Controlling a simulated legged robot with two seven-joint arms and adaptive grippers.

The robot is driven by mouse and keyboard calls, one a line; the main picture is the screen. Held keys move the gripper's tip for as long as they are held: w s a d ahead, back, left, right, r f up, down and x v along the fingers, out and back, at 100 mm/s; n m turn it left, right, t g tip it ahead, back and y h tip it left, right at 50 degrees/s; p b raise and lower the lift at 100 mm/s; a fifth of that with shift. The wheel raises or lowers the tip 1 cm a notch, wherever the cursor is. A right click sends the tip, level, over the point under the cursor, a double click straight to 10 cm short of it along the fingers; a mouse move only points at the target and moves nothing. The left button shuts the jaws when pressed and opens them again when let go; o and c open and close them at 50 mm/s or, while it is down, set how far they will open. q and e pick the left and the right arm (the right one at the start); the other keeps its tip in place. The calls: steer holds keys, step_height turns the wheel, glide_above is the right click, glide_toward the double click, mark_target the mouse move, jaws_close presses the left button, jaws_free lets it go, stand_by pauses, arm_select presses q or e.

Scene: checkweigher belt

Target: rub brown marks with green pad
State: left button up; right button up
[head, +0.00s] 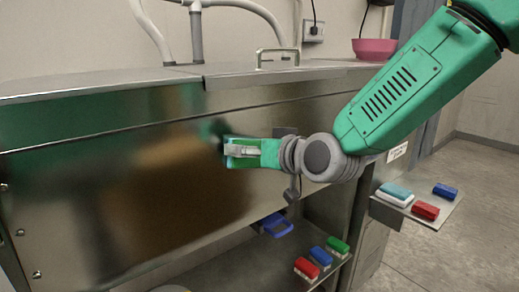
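My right arm comes in from the upper right, and its gripper (236,151) is at the front panel (90,215) of the steel cabinet. Pale grey finger parts show against green at its tip. I cannot tell whether it is open, shut or holding a pad. A green pad (338,245) lies on the lower shelf beside a blue one (321,255) and a red one (306,267). A blurred brown area (185,190) shows on the panel below and left of the gripper; I cannot tell marks from reflection. My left gripper is not in view.
A side tray (432,203) at the right holds a teal-and-white block (395,193), a red block (425,210) and a blue block (445,190). A blue object (277,226) is under the panel. A pink bowl (375,49) stands on top at the back.

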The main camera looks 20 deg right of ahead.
steer(key=shift+s+d+r, duration=0.2)
steer(key=shift+s, duration=0.4)
steer(key=shift+p+v, duration=0.55)
steer(key=shift+v, duration=1.7)
steer(key=v, duration=0.3)
steer(key=shift+p, duration=0.3)
steer(key=shift+f, duration=0.1)
